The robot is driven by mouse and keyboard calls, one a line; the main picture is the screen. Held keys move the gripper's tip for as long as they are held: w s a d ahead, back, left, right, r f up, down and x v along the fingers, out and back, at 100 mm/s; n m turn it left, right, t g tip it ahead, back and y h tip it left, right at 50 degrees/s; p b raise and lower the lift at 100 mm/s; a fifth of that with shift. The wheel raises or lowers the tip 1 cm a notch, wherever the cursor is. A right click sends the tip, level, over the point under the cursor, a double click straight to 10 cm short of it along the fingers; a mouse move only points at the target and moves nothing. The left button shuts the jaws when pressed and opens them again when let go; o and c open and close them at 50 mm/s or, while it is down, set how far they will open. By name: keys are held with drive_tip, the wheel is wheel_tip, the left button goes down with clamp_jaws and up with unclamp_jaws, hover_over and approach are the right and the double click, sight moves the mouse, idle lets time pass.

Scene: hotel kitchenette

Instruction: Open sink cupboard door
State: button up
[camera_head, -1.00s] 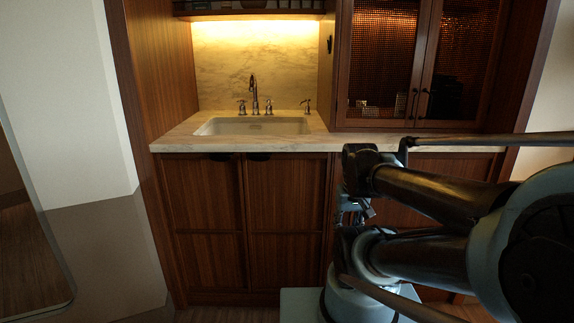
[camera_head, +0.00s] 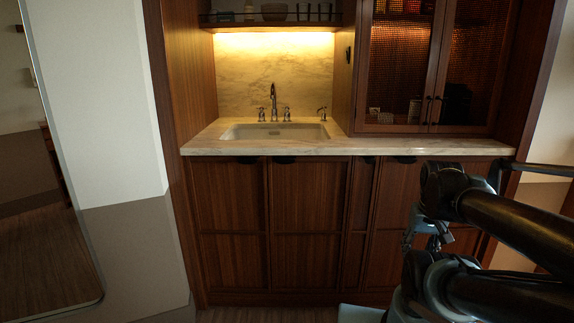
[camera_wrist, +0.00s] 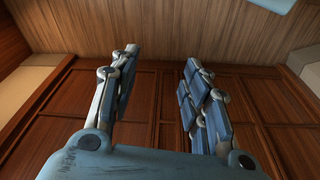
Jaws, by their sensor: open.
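The sink cupboard has two dark wood doors under the sink, a left door (camera_head: 228,205) and a right door (camera_head: 308,205). Both look shut. Small dark pulls, a left one (camera_head: 248,160) and a right one (camera_head: 284,160), sit at their top edges just under the counter. My gripper (camera_head: 425,240) is to the right of these doors in the head view, in front of the cabinet's right part, and partly hard to make out. In the wrist view my gripper (camera_wrist: 161,60) has its fingers spread with nothing between them. Wooden cabinet fronts (camera_wrist: 152,110) show beyond it.
A pale marble counter (camera_head: 350,147) with a white sink (camera_head: 272,131) and a faucet (camera_head: 274,102) runs above the doors. A glazed cabinet (camera_head: 400,70) stands on the right. A pale wall (camera_head: 105,100) bounds the left. The floor before the sink doors looks clear.

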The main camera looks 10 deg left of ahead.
sight(285, 160)
drive_tip(key=o, duration=0.4)
drive_tip(key=shift+s+r+n, duration=0.2)
drive_tip(key=shift+s+n, duration=0.1)
drive_tip(key=shift+o, duration=0.5)
drive_tip(key=w+r+n+t+h, duration=0.1)
drive_tip(key=w+n+h, duration=0.1)
drive_tip(key=w+n, duration=0.3)
drive_tip(key=shift+w+d+n, duration=0.15)
drive_tip(key=shift+w+n, duration=0.15)
drive_tip(key=shift+w, duration=0.4)
drive_tip(key=w+a+r+n+t+h, duration=0.1)
drive_tip(key=w+a+r+n+t, duration=0.25)
drive_tip(key=w+a+n, duration=0.35)
drive_tip(key=w+a+r+n+t+h, duration=0.1)
drive_tip(key=w+a+r+n+t, duration=0.1)
drive_tip(key=w+a+n+t, duration=0.35)
drive_tip(key=s+a+r+n+t+y, duration=0.2)
drive_tip(key=a+n+t+y, duration=0.15)
drive_tip(key=a+n, duration=0.9)
drive_tip(key=s+a+r+n+t+y, duration=0.2)
drive_tip(key=a+n+y, duration=0.4)
drive_tip(key=a, duration=1.1)
drive_tip(key=shift+n+h, duration=0.55)
drive_tip(key=shift+n, duration=0.15)
drive_tip(key=x, duration=1.7)
drive_tip(key=shift+f, duration=0.1)
